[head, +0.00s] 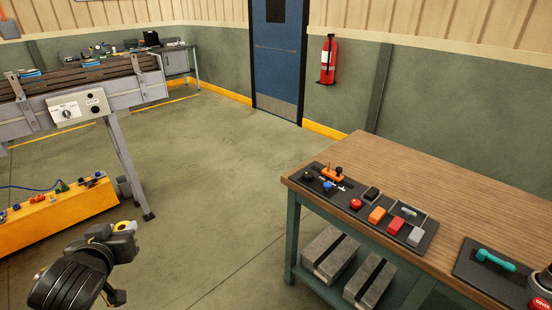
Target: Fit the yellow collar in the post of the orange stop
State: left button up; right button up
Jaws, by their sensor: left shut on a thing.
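My left gripper (122,228) is at the lower left, held over open floor. It is shut on the yellow collar (125,226), a small ring-like yellow piece with a darker middle, partly hidden by the fingers. An orange piece with a small dark upright part (333,174), which looks like the orange stop, sits on a black mat (321,185) at the left end of the wooden table. The collar is far from it, across the floor to the left. The post is too small to make out well. My right gripper is not in view.
The mat also holds red, orange and grey blocks. A second dark mat (490,278) with a green handle lies nearer on the table (440,190). A yellow-orange box (60,215) and a conveyor (85,85) stand at left. The floor between (210,180) is clear.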

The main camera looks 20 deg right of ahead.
aim_at(329, 171)
jog(key=z, duration=1.05)
jog(key=i, duration=1)
jog(key=z, duration=1)
